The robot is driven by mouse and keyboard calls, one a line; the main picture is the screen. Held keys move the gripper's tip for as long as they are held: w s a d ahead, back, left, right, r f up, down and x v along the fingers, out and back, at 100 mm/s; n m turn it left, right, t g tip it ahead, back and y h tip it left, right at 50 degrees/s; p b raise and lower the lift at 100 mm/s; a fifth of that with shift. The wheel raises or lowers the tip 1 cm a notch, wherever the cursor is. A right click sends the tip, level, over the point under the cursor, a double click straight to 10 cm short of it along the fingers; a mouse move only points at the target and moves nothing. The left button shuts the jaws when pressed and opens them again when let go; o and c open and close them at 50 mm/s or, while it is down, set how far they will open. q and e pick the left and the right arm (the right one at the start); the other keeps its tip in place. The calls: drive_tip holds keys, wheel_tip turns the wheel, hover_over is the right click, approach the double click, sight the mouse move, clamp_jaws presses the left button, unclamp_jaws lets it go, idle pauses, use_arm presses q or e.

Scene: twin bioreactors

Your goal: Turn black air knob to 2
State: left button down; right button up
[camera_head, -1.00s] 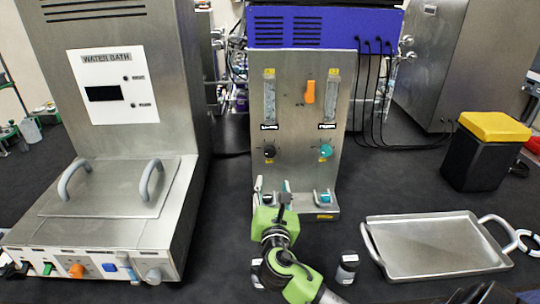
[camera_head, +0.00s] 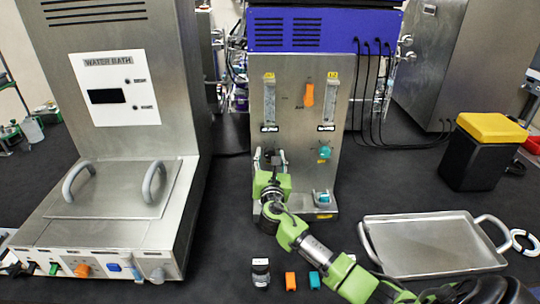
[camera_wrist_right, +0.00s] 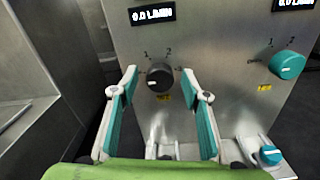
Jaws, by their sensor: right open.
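The black air knob (camera_wrist_right: 159,76) is on the steel panel (camera_wrist_right: 215,45), with a white mark on its lower-left side. Printed numbers 1 and 2 show above it. In the head view the knob (camera_head: 271,153) is mostly hidden by my right gripper (camera_head: 270,160). In the right wrist view my right gripper (camera_wrist_right: 160,82) is open, with one finger on each side of the knob. I cannot tell whether the fingertips reach around it. The display above the knob reads 0.0 L/min. My left gripper is out of view.
A teal knob (camera_wrist_right: 287,66) sits to the right of the black one. Clamp-like fittings (camera_head: 322,198) are at the panel's base. A jar (camera_head: 261,272), an orange block (camera_head: 291,281) and a teal block (camera_head: 314,280) lie in front. A metal tray (camera_head: 430,245) is to the right.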

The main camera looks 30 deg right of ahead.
drive_tip(key=shift+w+d, duration=0.1)
drive_tip(key=shift+w, duration=0.1)
drive_tip(key=c, duration=1.1)
